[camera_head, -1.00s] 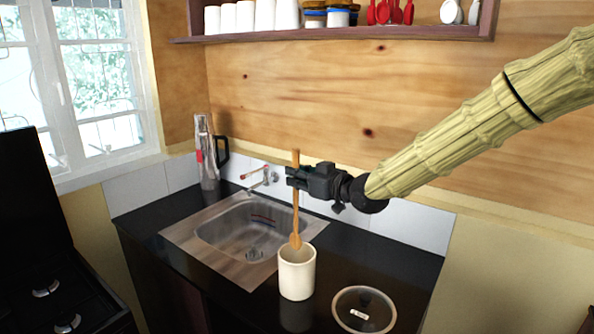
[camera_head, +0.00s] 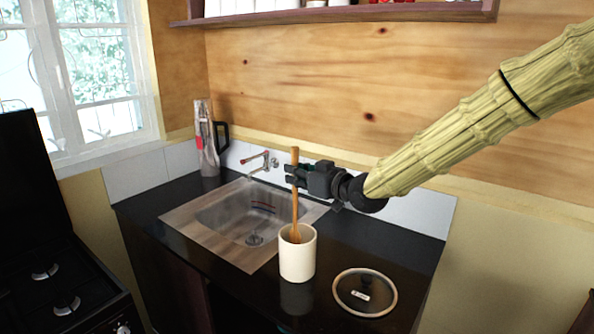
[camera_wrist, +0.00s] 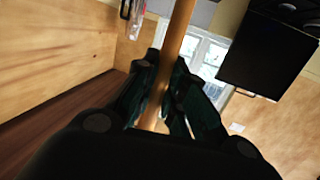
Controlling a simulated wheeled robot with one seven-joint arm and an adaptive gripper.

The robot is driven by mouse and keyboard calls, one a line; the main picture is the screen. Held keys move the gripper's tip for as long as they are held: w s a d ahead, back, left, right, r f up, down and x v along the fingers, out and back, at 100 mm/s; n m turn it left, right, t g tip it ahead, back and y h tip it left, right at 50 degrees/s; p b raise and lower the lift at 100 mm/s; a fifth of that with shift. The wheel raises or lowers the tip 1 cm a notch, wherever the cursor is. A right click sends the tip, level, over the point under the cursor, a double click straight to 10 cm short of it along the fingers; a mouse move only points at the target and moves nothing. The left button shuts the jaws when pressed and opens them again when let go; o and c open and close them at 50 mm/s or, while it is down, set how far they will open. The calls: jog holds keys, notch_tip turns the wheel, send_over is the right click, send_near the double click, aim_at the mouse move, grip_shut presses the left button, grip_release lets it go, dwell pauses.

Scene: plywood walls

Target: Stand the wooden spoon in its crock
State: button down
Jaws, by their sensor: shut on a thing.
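The wooden spoon (camera_head: 296,200) is upright, with its head down at the mouth of the cream crock (camera_head: 298,262). The lower part of the head is hidden behind the crock's front rim, so the spoon appears to reach inside. My gripper (camera_head: 294,176) is shut on the upper handle, above the crock. In the wrist view the spoon handle (camera_wrist: 175,50) passes between my dark fingers. The crock stands upright on the black counter (camera_head: 345,245), in front of the sink.
A round glass lid (camera_head: 378,306) lies on the counter right of the crock. The steel sink (camera_head: 205,217) with its tap (camera_head: 262,163) is behind and left. A flask (camera_head: 206,140) stands in the back corner. A stove (camera_head: 60,270) is at far left, a shelf (camera_head: 400,12) above.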

jog(key=f, duration=0.1)
jog(key=f+b, duration=0.1)
jog(key=f, duration=0.1)
jog(key=shift+w+d, duration=0.15)
jog(key=shift+d, duration=0.15)
jog(key=c, duration=1.4)
grip_release()
jog(key=shift+w+f, duration=0.1)
jog(key=shift+a, duration=0.15)
jog(key=v, duration=1.2)
